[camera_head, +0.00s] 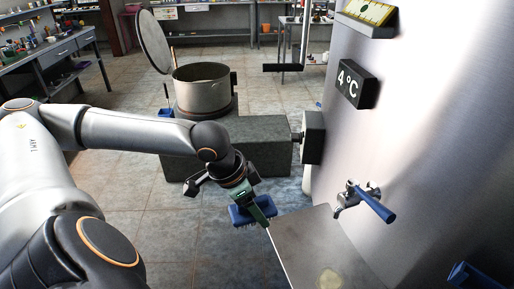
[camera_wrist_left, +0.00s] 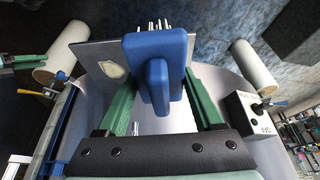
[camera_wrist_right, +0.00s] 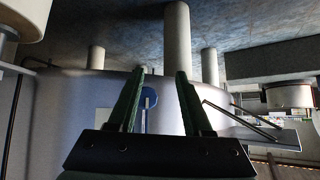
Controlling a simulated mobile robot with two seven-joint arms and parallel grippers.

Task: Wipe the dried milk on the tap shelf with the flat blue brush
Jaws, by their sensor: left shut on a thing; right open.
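The flat blue brush (camera_head: 250,212) is held in my left gripper (camera_head: 262,208), beside the left edge of the tap shelf (camera_head: 310,240). In the left wrist view the brush (camera_wrist_left: 158,48) sits between the green fingers (camera_wrist_left: 158,85), its pale bristles pointing away from the gripper. The dried milk (camera_head: 330,279) is a pale patch on the shelf near the bottom of the head view; it also shows in the left wrist view (camera_wrist_left: 113,70), left of the brush. The brush appears apart from the patch. My right gripper (camera_wrist_right: 161,72) is open and empty, seen only in its wrist view.
A tap (camera_head: 347,198) with a blue handle (camera_head: 377,207) juts from the steel tank (camera_head: 430,120) above the shelf. A dark box (camera_head: 313,138) sticks out from the tank. A low grey block (camera_head: 255,140) and an open-lidded metal vessel (camera_head: 203,92) stand behind my left arm.

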